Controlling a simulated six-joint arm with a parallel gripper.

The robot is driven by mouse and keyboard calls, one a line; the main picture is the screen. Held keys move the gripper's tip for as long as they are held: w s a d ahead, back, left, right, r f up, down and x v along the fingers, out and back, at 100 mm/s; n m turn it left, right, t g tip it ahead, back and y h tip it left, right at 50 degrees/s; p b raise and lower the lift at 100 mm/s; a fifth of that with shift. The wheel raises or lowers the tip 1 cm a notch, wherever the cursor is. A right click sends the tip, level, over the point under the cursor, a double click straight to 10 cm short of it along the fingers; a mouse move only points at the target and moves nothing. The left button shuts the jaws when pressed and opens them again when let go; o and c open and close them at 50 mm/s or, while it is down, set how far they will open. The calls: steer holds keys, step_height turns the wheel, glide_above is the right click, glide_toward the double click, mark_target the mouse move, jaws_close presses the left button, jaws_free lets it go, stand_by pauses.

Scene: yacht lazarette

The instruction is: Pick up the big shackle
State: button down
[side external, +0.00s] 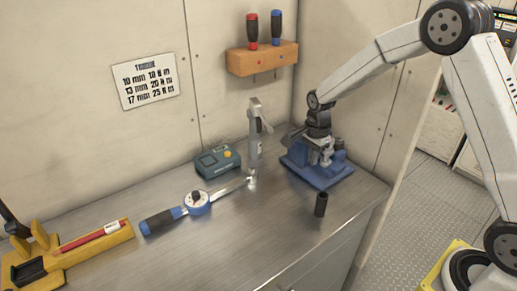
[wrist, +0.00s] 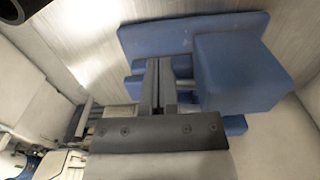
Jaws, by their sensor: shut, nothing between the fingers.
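No shackle can be made out in either view. My gripper (side external: 325,160) points down at the blue vise (side external: 318,176) on the right of the metal bench. In the wrist view its fingers (wrist: 156,85) are together and empty, over the blue vise (wrist: 240,75). Whether they touch the vise is unclear. The gripper and wrist hide part of the vise in the side view.
A black socket (side external: 321,204) stands upright in front of the vise. A torque wrench (side external: 197,201), a blue-grey box (side external: 217,161) and an upright grey tool (side external: 255,135) are left of it. A yellow holder (side external: 85,252) lies far left. The front middle bench is clear.

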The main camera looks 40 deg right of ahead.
steer(key=shift+d, duration=1.15)
steer(key=shift+d, duration=0.9)
steer(key=shift+a, duration=0.1)
